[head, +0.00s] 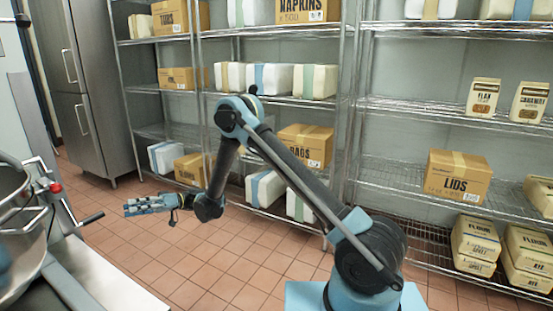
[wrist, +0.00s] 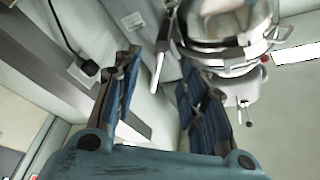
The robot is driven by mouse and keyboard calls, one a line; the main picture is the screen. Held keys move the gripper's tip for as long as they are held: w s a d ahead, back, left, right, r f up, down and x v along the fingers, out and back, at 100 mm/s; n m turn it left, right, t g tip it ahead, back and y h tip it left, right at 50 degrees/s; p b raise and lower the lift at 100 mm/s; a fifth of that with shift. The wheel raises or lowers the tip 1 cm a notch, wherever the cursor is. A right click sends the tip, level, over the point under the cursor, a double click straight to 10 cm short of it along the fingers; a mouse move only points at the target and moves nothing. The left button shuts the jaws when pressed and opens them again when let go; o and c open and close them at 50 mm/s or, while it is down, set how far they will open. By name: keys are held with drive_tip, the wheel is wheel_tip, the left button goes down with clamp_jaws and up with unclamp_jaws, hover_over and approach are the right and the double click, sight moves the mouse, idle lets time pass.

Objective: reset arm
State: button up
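My gripper (head: 150,205) is at the end of my blue and black arm, left of the middle in the head view. It points left, toward the steel mixer, and hangs above the tiled floor. In the wrist view my gripper (wrist: 155,90) shows two blue fingers set well apart with nothing between them. It is open and empty and touches nothing that I can see. The arm is folded, with its elbow raised high in front of the shelves.
A steel mixer (head: 18,225) with a bowl and red knob stands at the left edge; it also shows in the wrist view (wrist: 225,30). Wire shelves (head: 430,102) with boxes, including a LIDS box (head: 457,177), line the back. A steel fridge (head: 75,90) stands back left. The tiled floor (head: 215,260) is clear.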

drive_tip(key=w+d+r+m+t+h, duration=0.1)
drive_tip(key=w+d+r+m+t, duration=0.2)
drive_tip(key=w+d+r+t, duration=0.5)
drive_tip(key=w+d+r+m+t+h, duration=0.1)
drive_tip(key=w+d+r+m, duration=0.3)
drive_tip(key=d, duration=0.8)
drive_tip(key=s+d+r+m+t+h, duration=0.1)
drive_tip(key=d+r+m+t, duration=0.15)
drive_tip(key=d, duration=0.95)
drive_tip(key=s+d+f+m+t+h, duration=0.1)
drive_tip(key=s+d+m+t+h, duration=0.15)
drive_tip(key=d, duration=0.85)
drive_tip(key=s+d+f+m+t+h, duration=0.2)
drive_tip(key=s+d, duration=0.2)
drive_tip(key=d, duration=0.7)
drive_tip(key=s+d+f+m+t+h, duration=0.1)
drive_tip(key=s+d+f+m+h, duration=0.1)
drive_tip(key=s+d, duration=0.4)
drive_tip(key=s+d+f+m+h, duration=0.3)
drive_tip(key=s+d+f, duration=0.3)
drive_tip(key=d, duration=0.8)
drive_tip(key=shift+s+f+t+h, duration=0.4)
drive_tip(key=shift+f+h, duration=0.2)
drive_tip(key=shift+h, duration=0.15)
drive_tip(key=shift+d, duration=0.1)
drive_tip(key=shift+c, duration=0.7)
